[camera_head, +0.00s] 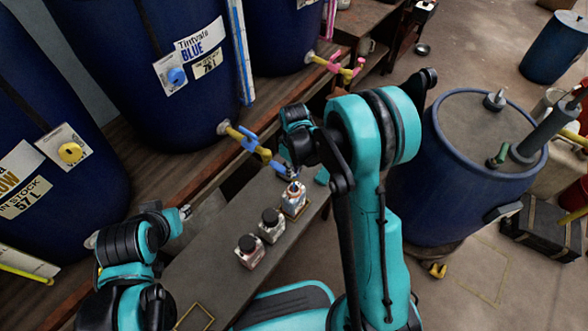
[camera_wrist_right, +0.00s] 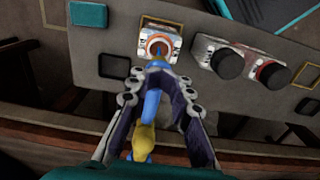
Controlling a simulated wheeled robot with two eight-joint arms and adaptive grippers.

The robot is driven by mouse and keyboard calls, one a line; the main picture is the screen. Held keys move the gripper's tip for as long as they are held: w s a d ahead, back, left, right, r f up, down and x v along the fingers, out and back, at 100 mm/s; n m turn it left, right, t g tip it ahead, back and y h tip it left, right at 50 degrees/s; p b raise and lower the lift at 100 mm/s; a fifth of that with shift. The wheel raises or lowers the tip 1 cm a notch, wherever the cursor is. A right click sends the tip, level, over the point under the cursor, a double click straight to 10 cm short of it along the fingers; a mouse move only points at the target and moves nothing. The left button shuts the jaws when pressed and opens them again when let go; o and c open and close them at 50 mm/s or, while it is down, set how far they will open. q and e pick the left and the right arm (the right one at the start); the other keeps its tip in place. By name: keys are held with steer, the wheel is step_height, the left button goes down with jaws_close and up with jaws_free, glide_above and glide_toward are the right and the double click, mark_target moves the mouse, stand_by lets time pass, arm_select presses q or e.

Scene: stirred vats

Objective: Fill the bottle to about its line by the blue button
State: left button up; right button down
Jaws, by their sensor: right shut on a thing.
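The blue button (camera_head: 176,76) sits on a white plate on the vat labelled BLUE (camera_head: 140,70). That vat's yellow tap (camera_head: 262,152) has a blue handle and a blue spout (camera_wrist_right: 152,104). An uncapped bottle (camera_head: 293,200) stands upright on the bench beneath the spout; its open mouth shows in the wrist view (camera_wrist_right: 158,46). Its line and level cannot be read. My right gripper (camera_wrist_right: 158,70) is shut on the blue spout, just above the bottle. My left gripper (camera_head: 186,212) is at the left, apart from the button and bottle; its opening is unclear.
Two black-capped bottles (camera_head: 271,224) (camera_head: 249,250) stand on the grey bench (camera_head: 205,265) beside the open one. A yellow button (camera_head: 71,152) is on the left vat. Another vat with a pink-handled tap (camera_head: 340,67) stands behind. A blue drum (camera_head: 450,190) is at right.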

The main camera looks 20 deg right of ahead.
steer(key=shift+f, duration=0.1)
stand_by(0.6)
